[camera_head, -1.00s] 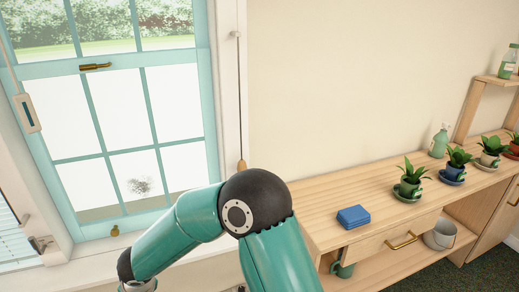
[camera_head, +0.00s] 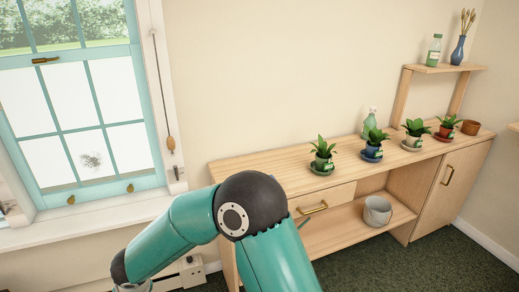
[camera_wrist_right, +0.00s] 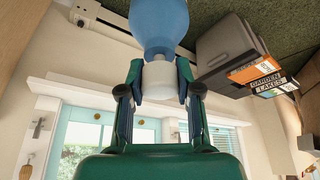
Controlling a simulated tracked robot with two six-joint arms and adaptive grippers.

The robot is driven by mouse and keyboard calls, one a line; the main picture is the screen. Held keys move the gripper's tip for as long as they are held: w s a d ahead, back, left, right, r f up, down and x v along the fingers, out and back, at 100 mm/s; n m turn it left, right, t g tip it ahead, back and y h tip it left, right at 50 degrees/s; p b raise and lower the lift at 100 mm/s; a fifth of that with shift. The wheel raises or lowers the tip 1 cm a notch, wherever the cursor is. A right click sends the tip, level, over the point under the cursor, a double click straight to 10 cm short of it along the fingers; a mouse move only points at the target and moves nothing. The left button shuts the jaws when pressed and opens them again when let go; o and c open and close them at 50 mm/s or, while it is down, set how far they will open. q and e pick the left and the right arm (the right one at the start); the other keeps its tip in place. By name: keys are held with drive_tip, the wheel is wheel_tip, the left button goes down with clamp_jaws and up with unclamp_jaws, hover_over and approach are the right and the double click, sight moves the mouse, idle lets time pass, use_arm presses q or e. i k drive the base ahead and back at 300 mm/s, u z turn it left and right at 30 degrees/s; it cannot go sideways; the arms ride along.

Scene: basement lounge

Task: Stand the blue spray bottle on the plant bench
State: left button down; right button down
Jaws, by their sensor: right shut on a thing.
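In the right wrist view my right gripper (camera_wrist_right: 160,82) is shut on the white collar of a blue bottle (camera_wrist_right: 158,22). The bottle's blue body is cut off by the top of the picture. The plant bench (camera_head: 250,164) is a light wooden bench along the wall in the head view. The blue bottle and both grippers are out of sight in the head view. One of my green arms crosses the lower middle there and covers the bench's near left part.
Potted plants on saucers, such as this one (camera_head: 322,155), line the bench. A pale green spray bottle (camera_head: 369,123) stands behind them. A raised shelf (camera_head: 440,69) holds a green bottle (camera_head: 434,50) and a blue vase (camera_head: 457,50). A grey pot (camera_head: 377,211) is below.

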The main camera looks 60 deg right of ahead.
sight(278, 160)
drive_tip(key=z, duration=0.1)
drive_tip(key=k, duration=1)
drive_tip(key=z, duration=0.9)
drive_tip(key=i, duration=1)
drive_tip(key=z, duration=0.1)
